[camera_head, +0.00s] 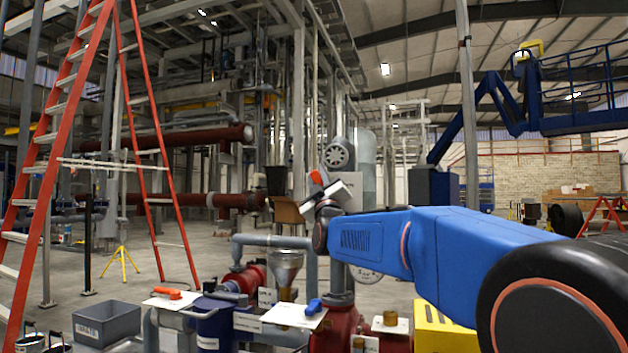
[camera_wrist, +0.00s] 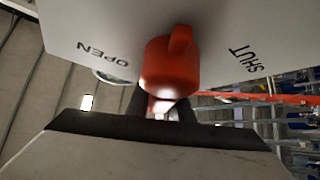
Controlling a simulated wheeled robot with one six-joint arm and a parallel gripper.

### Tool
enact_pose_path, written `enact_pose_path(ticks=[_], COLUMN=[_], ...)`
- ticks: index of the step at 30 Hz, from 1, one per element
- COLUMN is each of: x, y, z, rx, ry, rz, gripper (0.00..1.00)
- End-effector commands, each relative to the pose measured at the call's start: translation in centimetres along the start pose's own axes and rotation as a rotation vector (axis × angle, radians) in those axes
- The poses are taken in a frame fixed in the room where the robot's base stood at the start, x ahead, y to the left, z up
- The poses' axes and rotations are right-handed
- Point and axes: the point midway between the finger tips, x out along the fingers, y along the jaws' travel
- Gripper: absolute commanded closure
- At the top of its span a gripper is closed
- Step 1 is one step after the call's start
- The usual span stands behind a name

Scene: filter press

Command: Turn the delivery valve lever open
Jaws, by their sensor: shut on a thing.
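An orange-red lever (camera_wrist: 170,65) stands out from a white plate (camera_wrist: 95,30) in the wrist view. The plate is marked OPEN at the left and SHUT at the right, and the lever sits between the two words. My gripper (camera_wrist: 160,103) is shut on the lever, its dark fingers on either side of the lower end. In the head view the orange lever (camera_head: 317,178) shows small above my gripper (camera_head: 322,194). My gripper and arm hide part of the plate and the valve behind.
A blue-handled valve (camera_head: 313,306) and another orange lever (camera_head: 168,293) sit on white plates below. A metal funnel (camera_head: 286,267) and grey pipe (camera_head: 262,241) stand close by. A red ladder (camera_head: 75,70) is at left; a grey bin (camera_head: 105,322) stands on the floor.

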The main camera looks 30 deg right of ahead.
Motion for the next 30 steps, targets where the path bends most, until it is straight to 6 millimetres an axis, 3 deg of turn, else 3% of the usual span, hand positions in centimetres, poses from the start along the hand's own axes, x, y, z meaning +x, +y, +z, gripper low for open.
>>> enact_pose_path(ticks=[19, 20, 22, 30], x=[-0.10, -0.10, -0.08, -0.02], y=[0.30, 0.30, 0.32, 0.52], z=[0.17, 0.17, 0.15, 0.00], rx=[0.040, 0.040, 0.040, 0.040], ry=[-0.003, -0.003, -0.002, 0.000], rz=[0.036, 0.036, 0.036, 0.039], gripper=[1.00, 0.77, 0.61, 0.61])
